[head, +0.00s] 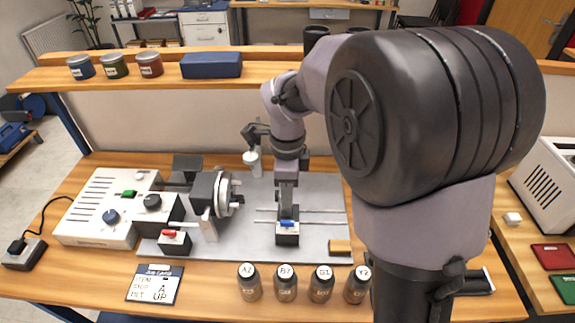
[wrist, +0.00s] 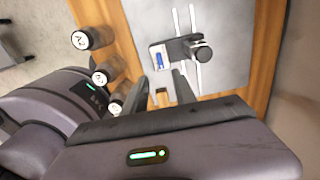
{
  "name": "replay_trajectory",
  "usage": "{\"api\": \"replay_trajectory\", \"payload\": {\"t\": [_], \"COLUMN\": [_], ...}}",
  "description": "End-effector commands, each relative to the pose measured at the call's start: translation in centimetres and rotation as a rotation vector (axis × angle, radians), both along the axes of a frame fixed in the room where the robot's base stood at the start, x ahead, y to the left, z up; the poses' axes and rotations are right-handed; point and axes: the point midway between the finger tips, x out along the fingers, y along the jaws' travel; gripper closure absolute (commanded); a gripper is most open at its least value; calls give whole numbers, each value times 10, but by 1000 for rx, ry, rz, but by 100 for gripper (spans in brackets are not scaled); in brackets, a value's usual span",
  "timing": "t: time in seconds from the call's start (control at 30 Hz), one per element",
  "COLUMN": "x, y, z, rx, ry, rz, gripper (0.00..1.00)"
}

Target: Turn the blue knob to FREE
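A small blue knob (head: 288,223) lies like a bar on top of a dark block (head: 287,239) with a white face, set on two rails. In the wrist view the blue knob (wrist: 158,58) sits on a white labelled plate; its lettering is too small to read. My gripper (head: 287,206) points down just above and behind this block. In the wrist view the two fingers of my gripper (wrist: 164,80) are apart with nothing between them, just short of the knob.
A chuck (head: 222,193) stands left of the block, with a red lever (head: 168,234) near it. Several labelled jars (head: 285,283) line the bench front. A wooden block (head: 340,246) lies right of the rails. The grey plate (head: 325,205) is mostly bare there.

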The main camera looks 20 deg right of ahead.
Motion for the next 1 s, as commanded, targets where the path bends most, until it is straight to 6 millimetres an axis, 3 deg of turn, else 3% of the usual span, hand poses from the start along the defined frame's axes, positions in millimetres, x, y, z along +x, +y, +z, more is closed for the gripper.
{"api": "replay_trajectory", "payload": {"t": [0.03,0.2,0.33,0.7,1.0], "x": [1,0,0,0,0], "y": [0,0,0,0,0], "z": [22,57,67,70,111], "rx": [0,0,0,0,0], "ry": [-4,-1,0,0,1], "rz": [1,0,0,0,-1], "gripper": [67,67,67,67,67]}}
